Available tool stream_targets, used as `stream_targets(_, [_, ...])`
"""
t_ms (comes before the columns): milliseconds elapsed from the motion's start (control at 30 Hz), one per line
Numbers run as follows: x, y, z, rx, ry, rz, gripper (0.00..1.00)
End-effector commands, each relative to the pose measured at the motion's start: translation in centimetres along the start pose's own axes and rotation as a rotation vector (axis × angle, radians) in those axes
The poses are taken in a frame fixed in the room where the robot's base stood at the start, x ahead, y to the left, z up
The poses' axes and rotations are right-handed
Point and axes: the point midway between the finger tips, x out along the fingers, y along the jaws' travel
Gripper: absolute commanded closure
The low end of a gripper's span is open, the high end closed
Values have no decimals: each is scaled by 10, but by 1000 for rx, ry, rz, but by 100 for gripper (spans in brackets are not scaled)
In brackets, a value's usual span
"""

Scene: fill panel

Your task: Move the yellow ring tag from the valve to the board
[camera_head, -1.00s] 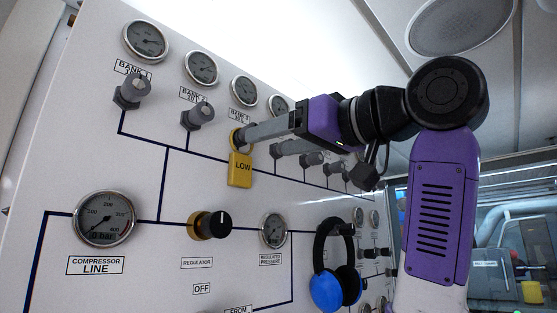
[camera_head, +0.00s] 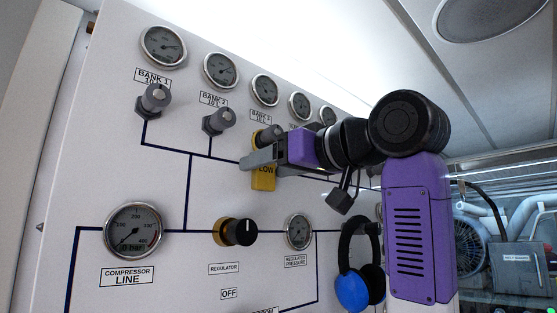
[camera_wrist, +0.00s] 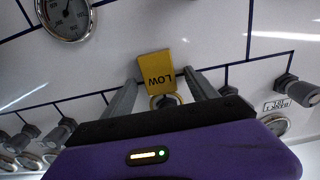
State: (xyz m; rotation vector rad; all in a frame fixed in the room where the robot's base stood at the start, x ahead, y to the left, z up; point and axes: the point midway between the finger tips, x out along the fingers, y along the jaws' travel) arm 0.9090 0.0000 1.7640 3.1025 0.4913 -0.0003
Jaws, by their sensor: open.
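The yellow ring tag (camera_head: 263,180), marked LOW, hangs by its ring at the third bank valve (camera_head: 270,134) on the white panel. My gripper (camera_head: 250,163) is in front of the tag, and its fingers hide the tag's upper part. In the wrist view the tag (camera_wrist: 156,66) appears upside down, with its ring (camera_wrist: 163,101) around or in front of a dark valve part. My open gripper's fingers (camera_wrist: 160,78) stand on either side of the tag and ring, with gaps visible. I cannot tell which thing is the board.
Gauges and other valves line the panel, including the Bank 2 valve (camera_head: 219,121) and the regulator knob (camera_head: 238,232). A blue and black headset (camera_head: 354,290) hangs at lower right. A grey box (camera_head: 516,262) and pipes are at far right.

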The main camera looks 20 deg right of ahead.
Motion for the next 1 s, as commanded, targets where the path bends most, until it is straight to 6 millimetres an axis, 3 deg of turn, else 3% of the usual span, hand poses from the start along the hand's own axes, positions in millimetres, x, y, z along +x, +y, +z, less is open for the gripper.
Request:
stream_targets(200, [0,0,0,0,0,0,35])
stream_targets(533, [0,0,0,1,0,0,97])
stream_targets(1000, [0,0,-8,1,0,-1,97])
